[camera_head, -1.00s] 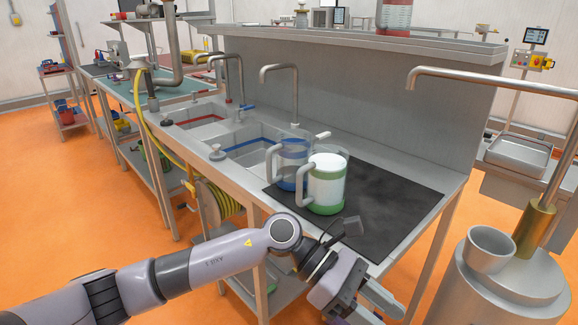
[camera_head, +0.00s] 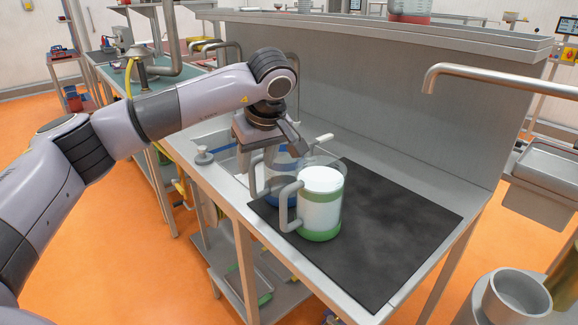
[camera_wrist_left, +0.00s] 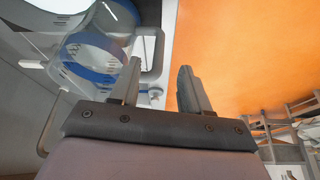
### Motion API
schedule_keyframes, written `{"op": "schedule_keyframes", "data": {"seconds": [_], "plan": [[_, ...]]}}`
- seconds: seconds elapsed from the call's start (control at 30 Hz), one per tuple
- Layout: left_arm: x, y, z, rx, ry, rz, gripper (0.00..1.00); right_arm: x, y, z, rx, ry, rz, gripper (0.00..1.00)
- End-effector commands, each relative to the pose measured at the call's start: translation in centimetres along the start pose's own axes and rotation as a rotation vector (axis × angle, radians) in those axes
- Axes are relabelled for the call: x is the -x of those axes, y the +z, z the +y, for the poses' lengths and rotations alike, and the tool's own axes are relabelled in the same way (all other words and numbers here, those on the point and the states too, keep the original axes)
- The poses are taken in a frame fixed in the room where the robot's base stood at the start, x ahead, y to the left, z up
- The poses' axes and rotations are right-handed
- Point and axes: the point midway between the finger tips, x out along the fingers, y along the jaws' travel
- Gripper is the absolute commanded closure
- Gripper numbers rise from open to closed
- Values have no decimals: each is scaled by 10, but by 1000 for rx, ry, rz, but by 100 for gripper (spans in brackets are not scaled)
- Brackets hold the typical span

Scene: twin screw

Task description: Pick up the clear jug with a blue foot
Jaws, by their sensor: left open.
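The clear jug with a blue foot (camera_head: 284,164) stands on the dark mat, partly hidden behind a second jug and below my left gripper. Its grey handle (camera_head: 256,178) faces left. In the left wrist view the clear jug (camera_wrist_left: 92,62) is at upper left, with its handle close to the left finger; I cannot tell whether they touch. My left gripper (camera_wrist_left: 160,68) is open, with nothing held between its fingers. In the head view the gripper (camera_head: 270,138) is above the jug's handle side, its fingertips unclear. My right gripper is not in view.
A jug with white contents and a green foot (camera_head: 320,205) stands in front of the clear jug, close to it. The dark mat (camera_head: 400,225) is bare to the right. A sink lies at the left, and a raised back panel (camera_head: 400,110) runs behind.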

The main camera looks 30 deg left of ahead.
Motion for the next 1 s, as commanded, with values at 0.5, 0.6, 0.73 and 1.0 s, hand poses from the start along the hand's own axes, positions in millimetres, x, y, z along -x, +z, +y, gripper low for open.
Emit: {"op": "schedule_keyframes", "data": {"seconds": [0.5, 0.6, 0.73, 1.0], "plan": [[-57, 0, 0, 0, -5, -1, 53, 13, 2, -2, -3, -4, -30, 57], [-67, 0, 1, 1, -3, -1, 53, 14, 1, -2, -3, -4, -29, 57], [-72, 0, 1, 1, -1, 1, 53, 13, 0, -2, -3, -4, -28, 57], [-72, 0, 1, 1, -1, 1, 93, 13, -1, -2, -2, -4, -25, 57]]}}
